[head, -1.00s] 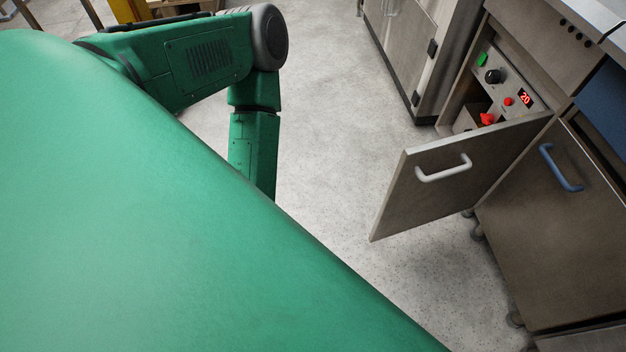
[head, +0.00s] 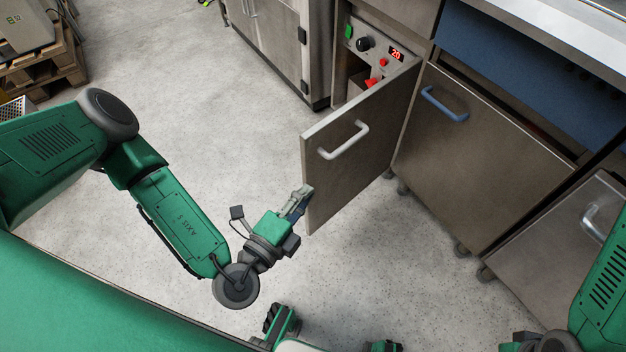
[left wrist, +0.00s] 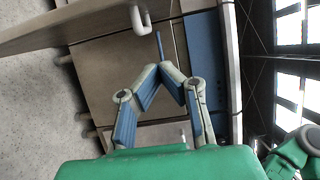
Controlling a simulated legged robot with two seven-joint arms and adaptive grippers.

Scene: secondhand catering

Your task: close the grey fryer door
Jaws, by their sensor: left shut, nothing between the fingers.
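The grey fryer door (head: 350,165) stands wide open in the head view, with a pale bar handle (head: 344,140) on its outer face. In the left wrist view the door (left wrist: 75,25) crosses the upper left, its handle (left wrist: 142,18) beyond my fingers. My left gripper (head: 305,191) is by the door's free edge, low and on the handle side. Its fingertips (left wrist: 167,70) are together and empty. I cannot tell whether they touch the door.
Behind the door is the fryer's control panel (head: 376,48) with a red display and knobs. A neighbouring door with a blue handle (head: 444,104) is to its right. A steel cabinet (head: 283,42) stands to the left. The speckled floor (head: 215,130) is clear left of the door.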

